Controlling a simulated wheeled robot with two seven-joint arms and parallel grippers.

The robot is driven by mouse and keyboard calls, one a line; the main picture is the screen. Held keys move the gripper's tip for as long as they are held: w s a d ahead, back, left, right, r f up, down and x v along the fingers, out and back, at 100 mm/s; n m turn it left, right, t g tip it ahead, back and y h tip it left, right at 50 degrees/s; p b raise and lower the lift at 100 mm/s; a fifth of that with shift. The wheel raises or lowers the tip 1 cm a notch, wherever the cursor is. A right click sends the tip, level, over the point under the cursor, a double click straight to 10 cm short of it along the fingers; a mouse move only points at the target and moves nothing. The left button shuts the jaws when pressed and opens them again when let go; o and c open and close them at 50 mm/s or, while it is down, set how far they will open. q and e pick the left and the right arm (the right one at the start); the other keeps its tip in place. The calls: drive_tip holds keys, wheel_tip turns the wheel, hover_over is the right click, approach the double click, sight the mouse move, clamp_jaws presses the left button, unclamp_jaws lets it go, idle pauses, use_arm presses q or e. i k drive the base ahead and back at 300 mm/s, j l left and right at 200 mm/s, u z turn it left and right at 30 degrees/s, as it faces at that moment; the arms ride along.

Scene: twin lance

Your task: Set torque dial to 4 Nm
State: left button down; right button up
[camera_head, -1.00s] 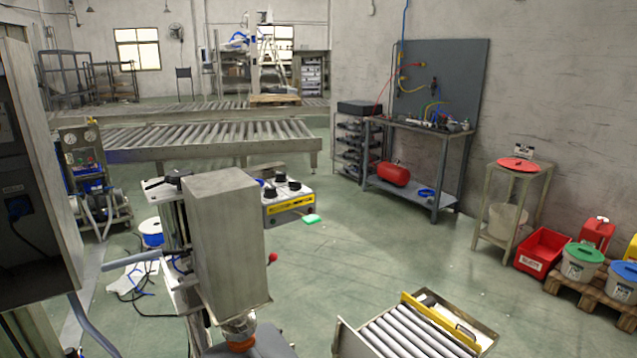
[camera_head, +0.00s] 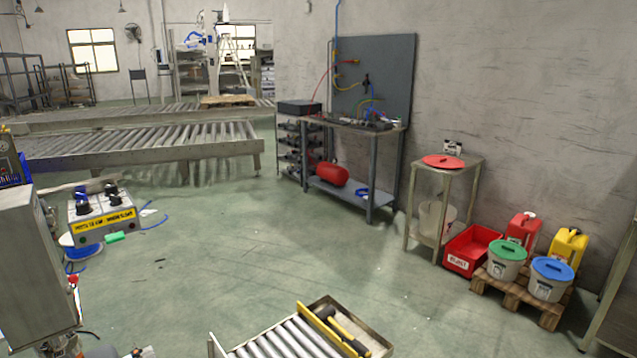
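No part marked as a torque dial can be read here. A light-coloured control box (camera_head: 103,222) with a yellow front label shows at the left. Dark knobs (camera_head: 112,192) and a blue one (camera_head: 81,195) stand on its top, and a green piece (camera_head: 116,237) sits at its lower front edge. The knob scales and settings are too small to read. Neither of my grippers is in view.
A grey metal housing (camera_head: 35,265) stands at the left edge. A short roller conveyor (camera_head: 285,338) is at the bottom, beside a tray holding a hammer (camera_head: 340,328). A workbench (camera_head: 355,128) and a red bin (camera_head: 472,248) line the right wall.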

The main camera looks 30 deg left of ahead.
sight(82, 208)
drive_tip(key=i+l+z, duration=0.25)
drive_tip(key=i, duration=0.7)
drive_tip(key=i+l+z, duration=0.25)
drive_tip(key=i, duration=0.7)
drive_tip(key=i+j+u, duration=0.2)
drive_tip(key=i+u, duration=0.65)
drive_tip(key=i, duration=0.15)
drive_tip(key=i+u, duration=0.45)
drive_tip(key=i+l+u, duration=0.45)
drive_tip(key=i+j+u, duration=0.4)
drive_tip(key=i, duration=0.35)
drive_tip(key=i+u, duration=0.4)
drive_tip(key=i, duration=0.3)
drive_tip(key=i+l+u, duration=0.25)
drive_tip(key=i+u, duration=0.15)
drive_tip(key=i, duration=0.35)
drive_tip(key=i+u, duration=0.4)
drive_tip(key=i, duration=0.25)
drive_tip(key=i+l+u, duration=0.2)
drive_tip(key=i+u, duration=0.25)
drive_tip(key=i, duration=0.15)
drive_tip(key=i+j+u, duration=0.15)
drive_tip(key=u, duration=0.35)
drive_tip(key=i+u, duration=0.65)
drive_tip(key=u, duration=0.3)
drive_tip(key=i+l+u, duration=0.1)
drive_tip(key=i+u, duration=0.15)
drive_tip(key=u, duration=0.25)
drive_tip(key=i+l+u, duration=0.2)
drive_tip(key=u, duration=0.3)
